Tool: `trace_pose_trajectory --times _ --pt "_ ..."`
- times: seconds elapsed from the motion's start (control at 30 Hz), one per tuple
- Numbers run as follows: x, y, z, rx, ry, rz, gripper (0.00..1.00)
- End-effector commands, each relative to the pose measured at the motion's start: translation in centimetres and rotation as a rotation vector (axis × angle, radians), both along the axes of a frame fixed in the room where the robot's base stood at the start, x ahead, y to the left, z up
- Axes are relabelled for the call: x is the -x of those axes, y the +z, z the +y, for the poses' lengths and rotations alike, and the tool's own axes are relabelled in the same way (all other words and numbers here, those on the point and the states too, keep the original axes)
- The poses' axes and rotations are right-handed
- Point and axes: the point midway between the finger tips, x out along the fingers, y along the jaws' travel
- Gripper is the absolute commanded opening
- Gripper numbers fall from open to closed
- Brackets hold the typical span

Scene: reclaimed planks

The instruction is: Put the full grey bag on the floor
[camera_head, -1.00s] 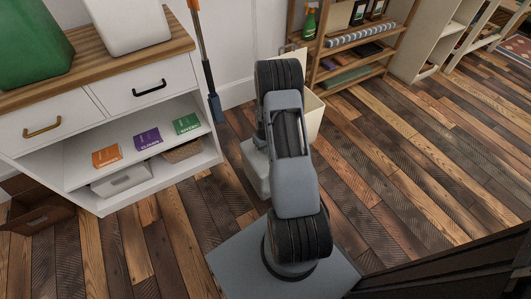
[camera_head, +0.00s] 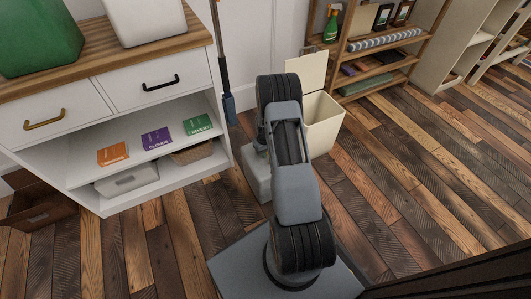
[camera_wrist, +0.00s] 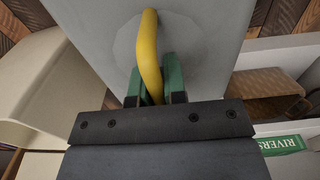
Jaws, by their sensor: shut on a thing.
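The grey bag (camera_head: 258,180) shows in the camera_head view just left of my arm, low beside the white cabinet. In the camera_wrist view it is a pale grey block (camera_wrist: 205,35) with a yellow looped handle (camera_wrist: 149,45). My gripper (camera_wrist: 158,88), with green fingers, is shut on this handle. In the camera_head view my arm hides most of the gripper and part of the bag. I cannot tell whether the bag's underside touches the wooden floor (camera_head: 420,190).
A cream bin (camera_head: 322,125) with its lid raised stands right behind my arm. A white cabinet (camera_head: 85,195) with boxes and baskets is close on the left. A broom (camera_head: 226,75) leans beside it. Shelves (camera_head: 375,65) line the back. Open floor lies to the right.

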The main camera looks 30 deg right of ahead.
Motion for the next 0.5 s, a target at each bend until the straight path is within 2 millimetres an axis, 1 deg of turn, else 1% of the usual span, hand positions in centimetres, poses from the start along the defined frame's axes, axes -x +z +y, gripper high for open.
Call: trace_pose_trajectory --times 0.1,0.23,0.3,0.5 --pt "-0.2 -1.6 0.0 0.000 0.000 -0.001 0.00" --pt "-0.1 -3.1 -0.2 0.001 -0.003 -0.002 0.00" --pt "-0.2 -3.5 -0.2 0.002 -0.005 -0.004 0.00" --pt "-0.1 -3.3 -0.3 0.002 -0.005 -0.004 0.00"
